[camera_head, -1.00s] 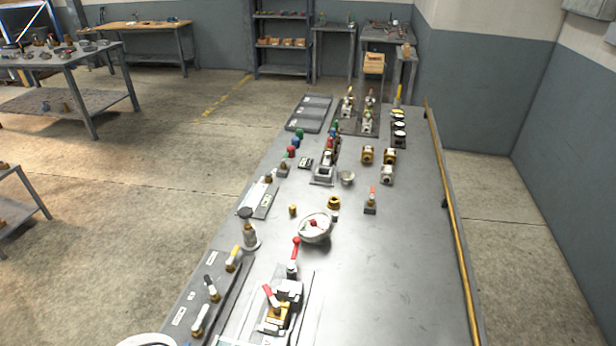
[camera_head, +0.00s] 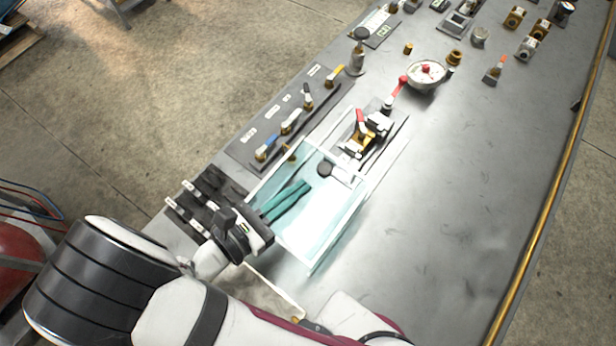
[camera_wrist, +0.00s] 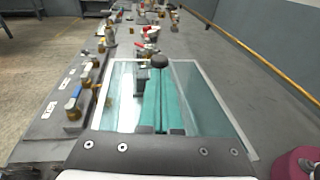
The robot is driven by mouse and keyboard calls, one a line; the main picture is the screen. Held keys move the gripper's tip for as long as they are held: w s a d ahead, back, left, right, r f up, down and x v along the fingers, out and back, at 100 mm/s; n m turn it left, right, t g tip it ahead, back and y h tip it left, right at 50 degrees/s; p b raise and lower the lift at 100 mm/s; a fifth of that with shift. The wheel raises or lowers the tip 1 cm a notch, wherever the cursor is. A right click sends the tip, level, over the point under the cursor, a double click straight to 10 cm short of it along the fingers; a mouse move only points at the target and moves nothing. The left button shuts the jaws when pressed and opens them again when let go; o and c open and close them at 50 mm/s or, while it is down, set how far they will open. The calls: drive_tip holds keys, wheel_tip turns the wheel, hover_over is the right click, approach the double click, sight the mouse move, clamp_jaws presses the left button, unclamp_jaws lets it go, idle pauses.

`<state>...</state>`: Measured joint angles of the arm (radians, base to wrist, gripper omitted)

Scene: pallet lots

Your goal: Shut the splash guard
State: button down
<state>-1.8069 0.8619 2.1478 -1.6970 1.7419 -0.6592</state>
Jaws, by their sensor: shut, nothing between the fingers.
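The splash guard (camera_head: 325,222) is a clear, teal-tinted panel with a pale frame, on the near part of the bench. It also shows in the wrist view (camera_wrist: 205,98). A round black knob (camera_head: 325,168) sits near its far edge and also shows in the wrist view (camera_wrist: 158,61). The fingers look teal, seen through the panel. I cannot tell whether they touch the guard.
A plate of coloured levers (camera_head: 285,125) lies left of the guard, and a black clip-like row (camera_head: 200,195) lies nearer. The bench surface to the right is clear up to a brass rail (camera_head: 548,210).

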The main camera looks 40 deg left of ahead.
sight(320, 174)
drive_tip(key=shift+x, duration=1.5)
drive_tip(key=shift+w, duration=0.1)
drive_tip(key=a+r+x, duration=0.1)
drive_tip(key=x, duration=0.5)
drive_tip(key=a+r+x, duration=0.1)
drive_tip(key=x, duration=0.5)
drive_tip(key=w+a+r+x, duration=0.1)
drive_tip(key=x, duration=0.5)
drive_tip(key=shift+w+d, duration=0.1)
drive_tip(key=shift+w, duration=0.25)
drive_tip(key=shift+x, duration=0.75)
drive_tip(key=shift+r, duration=0.2)
drive_tip(key=shift+a, duration=0.25)
